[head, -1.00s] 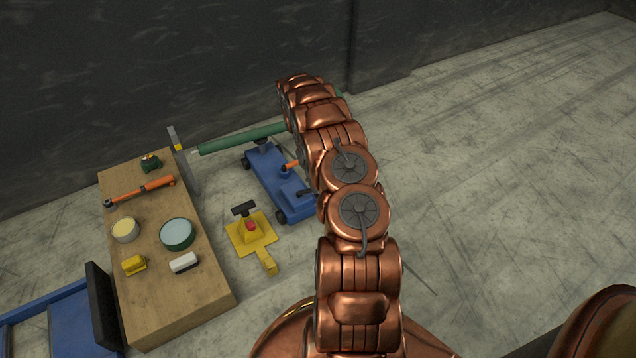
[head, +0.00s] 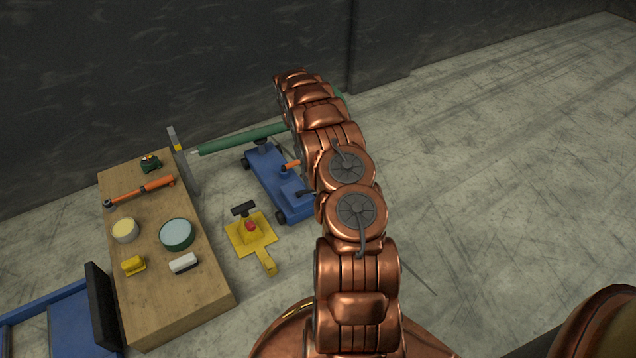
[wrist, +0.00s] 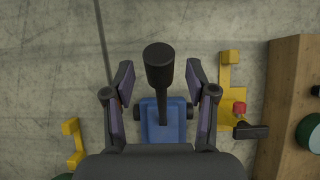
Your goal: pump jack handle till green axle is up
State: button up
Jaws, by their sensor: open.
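The blue jack (head: 268,175) stands on the floor in the head view, partly hidden by my arm. The green axle (head: 240,138) is a long bar lying across above the far end of the jack; its right part passes behind my arm. In the wrist view the jack handle (wrist: 159,68) points up toward the camera with a thick black grip, and the blue jack body (wrist: 162,122) is below it. My gripper (wrist: 159,82) is open, with one finger on each side of the handle and visible gaps between. In the head view my arm hides the gripper.
A wooden bench (head: 155,215) with tools and tins stands left of the jack. A yellow stand (head: 252,232) with a red knob and black bar sits between them; another yellow piece (wrist: 73,143) shows at left in the wrist view. Floor to the right is clear.

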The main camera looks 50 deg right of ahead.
jog(key=shift+v, duration=2.95)
